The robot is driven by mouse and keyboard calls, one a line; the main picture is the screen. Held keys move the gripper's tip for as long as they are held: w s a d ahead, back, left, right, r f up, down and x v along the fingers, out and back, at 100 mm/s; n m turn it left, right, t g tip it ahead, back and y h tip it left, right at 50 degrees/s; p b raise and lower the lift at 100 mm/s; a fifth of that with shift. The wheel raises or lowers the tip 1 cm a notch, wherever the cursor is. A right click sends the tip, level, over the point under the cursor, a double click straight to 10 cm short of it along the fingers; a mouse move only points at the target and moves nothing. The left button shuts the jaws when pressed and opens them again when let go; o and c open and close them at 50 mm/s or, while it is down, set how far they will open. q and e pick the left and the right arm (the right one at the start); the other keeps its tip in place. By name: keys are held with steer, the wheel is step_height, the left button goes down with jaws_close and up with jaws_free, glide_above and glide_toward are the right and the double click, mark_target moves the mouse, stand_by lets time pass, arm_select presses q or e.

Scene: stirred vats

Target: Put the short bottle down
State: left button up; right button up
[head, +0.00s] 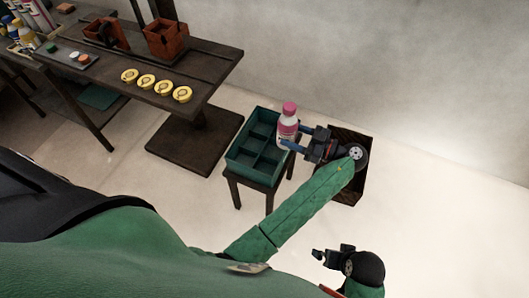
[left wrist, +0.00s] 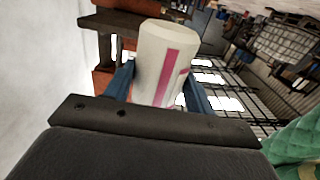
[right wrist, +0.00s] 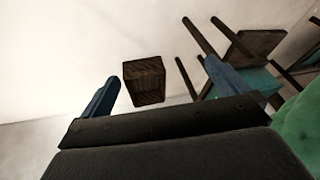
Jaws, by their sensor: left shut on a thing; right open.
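The short bottle (head: 288,122) is white with a pink cap and a pink label, and looks upright in the head view. My left gripper (head: 291,137) is shut on it from the right. The bottle is at the right edge of a teal divided crate (head: 240,167); I cannot tell its height above it. In the left wrist view the bottle (left wrist: 165,62) shows between the blue fingers, its pale end towards the top. My right gripper (head: 318,255) is open and empty, low in the head view; its spread fingers show in the right wrist view (right wrist: 163,88).
The crate stands on a small dark stool (head: 233,188). A dark wooden box (head: 357,187) is on the floor to the right, behind my left arm. A long dark table (head: 205,85) at left holds yellow rings (head: 163,87), brown containers (head: 166,40) and bottles. Pale floor lies around.

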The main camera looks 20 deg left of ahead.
arm_select(q)
step_height(320, 180, down, 8)
steer(key=b, duration=0.8)
arm_select(e)
steer(key=w+a+f+t+y, duration=0.1)
steer(key=a+f+t, duration=0.15)
steer(key=f, duration=0.95)
steer(key=a+f+t, duration=0.1)
steer(key=a+f, duration=0.2)
steer(key=f, duration=0.9)
arm_select(q)
steer(key=w+a+f+p, duration=0.1)
steer(key=w+a+f, duration=0.6)
steer(key=w+f, duration=0.2)
step_height(320, 180, down, 2)
steer(key=shift+w, duration=0.25)
arm_select(e)
steer(key=shift+g, duration=0.45)
steer(key=r, duration=0.4)
steer(key=shift+w+r, duration=0.35)
steer(key=shift+w, duration=0.05)
arm_select(q)
steer(key=shift+d+f, duration=0.1)
arm_select(e)
steer(key=shift+f, duration=0.5)
steer(key=shift+f, duration=0.15)
